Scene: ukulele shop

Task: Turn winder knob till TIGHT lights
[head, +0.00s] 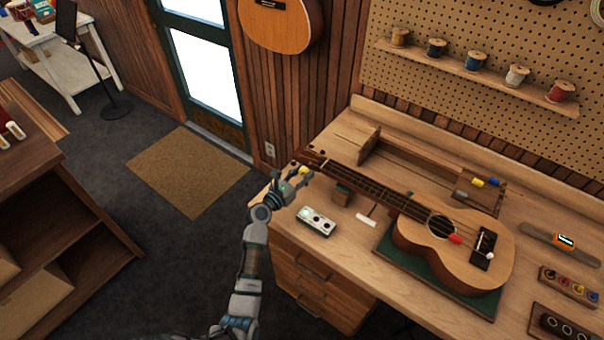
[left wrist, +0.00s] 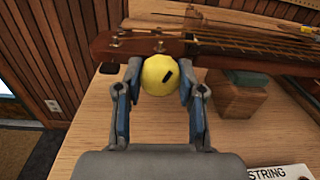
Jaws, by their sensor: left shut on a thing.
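The ukulele (head: 455,245) lies on the workbench, its neck pointing left and its headstock (left wrist: 112,45) near the bench's left end. My left gripper (head: 299,174) is at the headstock, shut on the round yellow winder knob (left wrist: 163,76). The knob sits between the two fingers, with a dark slanted mark on its face; only a little yellow (head: 303,169) shows in the head view. A small pale indicator box (head: 315,228) stands on the bench just right of the gripper. Its leftmost lamp glows pale green and the others look dark; its lettering is too small to read. My right gripper is not in view.
A dark block (head: 342,194) supports the neck, with a white card (head: 366,219) beside it. A green mat (head: 440,276) lies under the body. A strip of colored pegs (head: 568,285) and an orange-lit tuner (head: 565,241) stand at the right.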

